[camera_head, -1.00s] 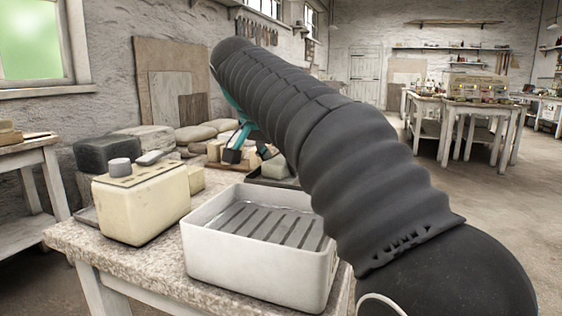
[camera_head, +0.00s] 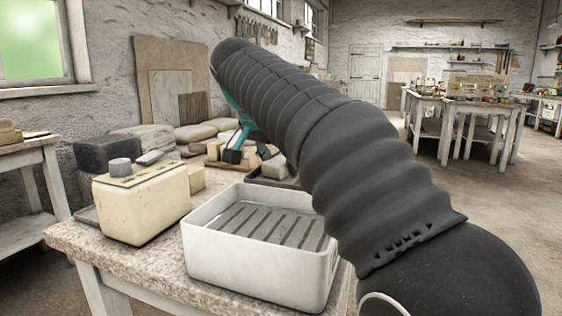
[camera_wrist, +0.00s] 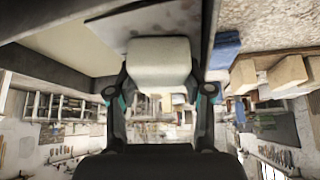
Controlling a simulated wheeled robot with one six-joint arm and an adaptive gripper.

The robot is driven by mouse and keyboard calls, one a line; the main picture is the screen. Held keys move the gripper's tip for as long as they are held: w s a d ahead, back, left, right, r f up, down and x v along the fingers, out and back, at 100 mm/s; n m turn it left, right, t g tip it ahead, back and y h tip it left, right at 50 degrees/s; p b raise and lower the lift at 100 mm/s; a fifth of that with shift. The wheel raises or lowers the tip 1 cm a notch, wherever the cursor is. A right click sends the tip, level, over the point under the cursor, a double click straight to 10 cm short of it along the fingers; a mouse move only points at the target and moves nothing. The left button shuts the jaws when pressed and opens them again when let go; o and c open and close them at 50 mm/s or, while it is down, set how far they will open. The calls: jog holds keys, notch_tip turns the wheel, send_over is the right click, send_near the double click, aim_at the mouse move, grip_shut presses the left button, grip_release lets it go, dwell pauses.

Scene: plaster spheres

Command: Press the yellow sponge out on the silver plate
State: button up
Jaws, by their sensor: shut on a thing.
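My gripper (camera_wrist: 159,92) has its two fingers on either side of a pale, off-white block (camera_wrist: 158,62) in the wrist view and is shut on it. The block looks cream-grey rather than clearly yellow, so I cannot tell whether it is the sponge. A flat grey surface (camera_wrist: 165,18) lies beyond the block; it may be the silver plate. Whether the block touches it is unclear. In the head view my gripper (camera_head: 234,156) is low over the back of the table, partly hidden by my arm.
A white tray (camera_head: 258,275) with grey slats stands at the table's front. A large cream container (camera_head: 143,208) is left of it, with a dark block (camera_head: 106,152) behind. Tan blocks (camera_wrist: 287,75) and a blue thing (camera_wrist: 223,48) lie to the side in the wrist view.

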jog(key=shift+r+p, duration=3.5)
jog(key=shift+p, duration=0.1)
